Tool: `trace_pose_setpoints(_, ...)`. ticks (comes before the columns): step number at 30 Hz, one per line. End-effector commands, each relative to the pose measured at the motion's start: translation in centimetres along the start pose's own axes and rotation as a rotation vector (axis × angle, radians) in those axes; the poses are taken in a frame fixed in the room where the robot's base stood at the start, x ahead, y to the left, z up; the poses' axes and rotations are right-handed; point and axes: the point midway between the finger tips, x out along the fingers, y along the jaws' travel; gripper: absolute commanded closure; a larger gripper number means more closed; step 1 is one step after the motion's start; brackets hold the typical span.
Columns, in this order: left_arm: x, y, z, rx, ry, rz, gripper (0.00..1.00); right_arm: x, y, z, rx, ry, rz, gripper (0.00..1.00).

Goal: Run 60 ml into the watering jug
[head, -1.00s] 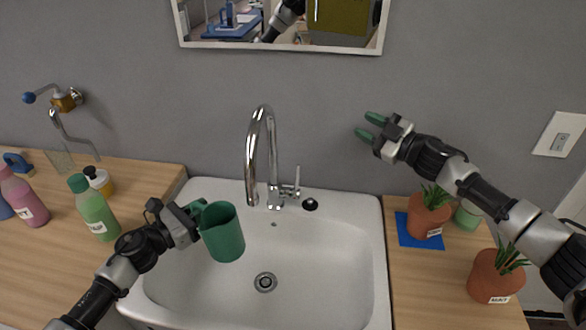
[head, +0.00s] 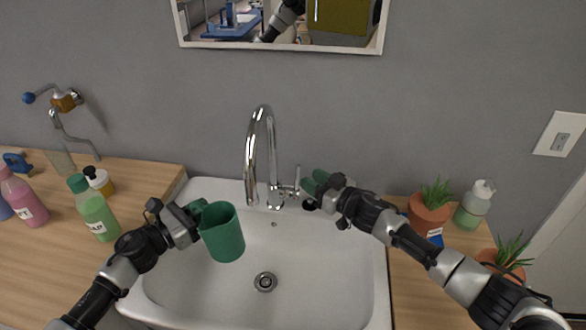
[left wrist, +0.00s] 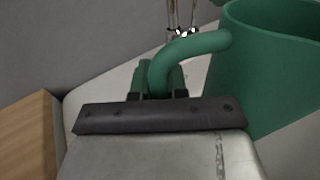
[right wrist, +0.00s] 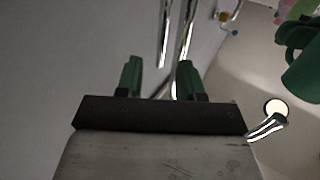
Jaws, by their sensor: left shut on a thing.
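The green watering jug (head: 223,240) is held upright over the left part of the white sink. My left gripper (head: 198,208) is shut on its handle, which also shows in the left wrist view (left wrist: 190,47). The chrome tap (head: 251,160) stands at the back of the sink, its spout to the right of the jug. Its lever (head: 297,182) is on the right side of the tap. My right gripper (head: 314,186) is just right of the lever; in the right wrist view its fingers (right wrist: 158,80) are apart with nothing seen between them. I see no water running.
The sink (head: 320,270) is otherwise empty. Bottles, such as a green one (head: 95,212), stand on the left counter (head: 150,180). Potted plants (head: 428,215) and a pale green bottle (head: 473,205) stand on the right counter, near my right arm. A second wall tap (head: 68,100) is at far left.

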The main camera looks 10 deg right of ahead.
Motion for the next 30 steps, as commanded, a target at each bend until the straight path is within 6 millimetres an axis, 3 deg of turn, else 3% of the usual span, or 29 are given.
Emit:
trace_pose_setpoints(1,0.0,0.0,0.0,0.0,-0.001,0.0,1.0,1.3,-0.1,-0.1,0.001,0.002,-0.002,0.62)
trace_pose_setpoints(6,0.0,0.0,0.0,0.0,-0.001,0.0,1.0,4.3,-0.1,-0.1,0.001,0.001,-0.002,0.62)
trace_pose_setpoints(12,0.0,0.0,0.1,0.0,-0.001,0.0,1.0,6.4,0.0,-0.1,-0.001,0.001,-0.001,0.62)
trace_pose_setpoints(26,0.0,0.0,0.1,0.0,-0.001,0.0,1.0,7.3,-0.1,-0.1,-0.002,-0.001,-0.001,0.62)
trace_pose_setpoints(30,0.0,0.0,0.1,0.0,-0.001,0.0,1.0,7.2,0.0,0.0,-0.001,-0.001,-0.001,0.84)
